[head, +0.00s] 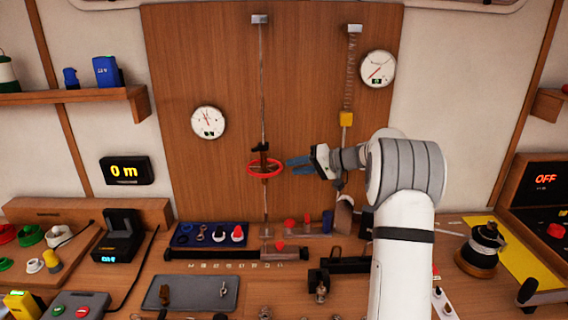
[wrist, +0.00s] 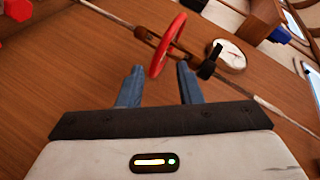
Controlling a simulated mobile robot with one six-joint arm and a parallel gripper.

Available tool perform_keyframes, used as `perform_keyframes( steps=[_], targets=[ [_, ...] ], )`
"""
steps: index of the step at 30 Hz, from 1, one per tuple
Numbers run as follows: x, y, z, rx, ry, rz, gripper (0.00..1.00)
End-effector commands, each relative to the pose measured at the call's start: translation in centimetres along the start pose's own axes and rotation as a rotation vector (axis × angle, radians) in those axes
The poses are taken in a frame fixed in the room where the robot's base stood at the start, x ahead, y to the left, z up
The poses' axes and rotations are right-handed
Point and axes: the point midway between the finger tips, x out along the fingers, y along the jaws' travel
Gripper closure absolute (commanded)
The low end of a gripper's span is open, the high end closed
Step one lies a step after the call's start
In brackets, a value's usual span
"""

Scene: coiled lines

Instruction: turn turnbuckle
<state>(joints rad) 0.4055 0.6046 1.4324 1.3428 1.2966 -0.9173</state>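The turnbuckle with its red ring-shaped handwheel (head: 265,175) sits on the left vertical cable in front of the wooden panel. In the wrist view the red wheel (wrist: 163,52) shows edge-on, with a brown body and a black clamp-like part on the cable. My gripper (head: 292,166) is just right of the wheel, pointing left at it. Its two blue fingers are apart and empty. In the wrist view my gripper (wrist: 160,73) has the near rim of the wheel in line with its gap; I cannot tell whether the rim is between the fingertips or just beyond them.
A round gauge (head: 208,122) hangs left of the cable, another gauge (head: 379,69) upper right. A second line with a spring and yellow block (head: 346,119) runs behind my arm. The bench below is crowded, including a blue tray (head: 183,238) and a grey plate (head: 180,291).

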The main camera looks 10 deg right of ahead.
Motion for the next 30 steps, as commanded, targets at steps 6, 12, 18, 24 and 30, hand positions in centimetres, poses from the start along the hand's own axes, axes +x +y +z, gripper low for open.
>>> perform_keyframes(
  steps=[6,12,18,24,30],
  targets=[
    [-0.8,2.3,-2.8,-0.032,0.086,-0.067,0.68],
    [1.3,2.1,-3.2,-0.034,0.091,-0.074,0.68],
    [4.6,1.8,-3.5,-0.033,0.091,-0.072,0.68],
    [6.5,1.8,-3.6,-0.033,0.092,-0.071,0.68],
    [6.8,1.9,-3.6,-0.033,0.093,-0.07,0.68]
  ],
)
